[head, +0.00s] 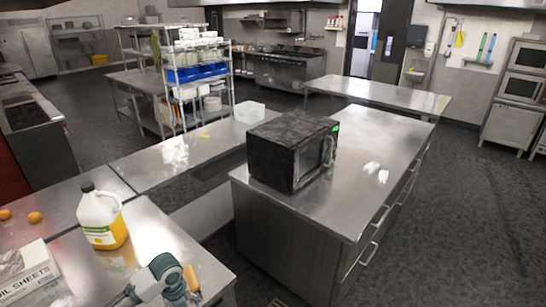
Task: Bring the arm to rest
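Part of my arm, grey with teal joint caps, shows at the bottom left of the head view, over the near steel counter (200,255). It reaches in from the bottom edge, and I see no gripper fingers on it. A tan-orange object (191,278) shows right beside the arm; I cannot tell whether they touch. No part of my other arm is in view.
A jug (101,215) with yellow liquid and a box of foil sheets (30,272) stand on the near counter, left of my arm. Two round orange-brown items (35,217) lie behind. A black microwave (294,150) stands on the middle counter (350,205). Floor at right is clear.

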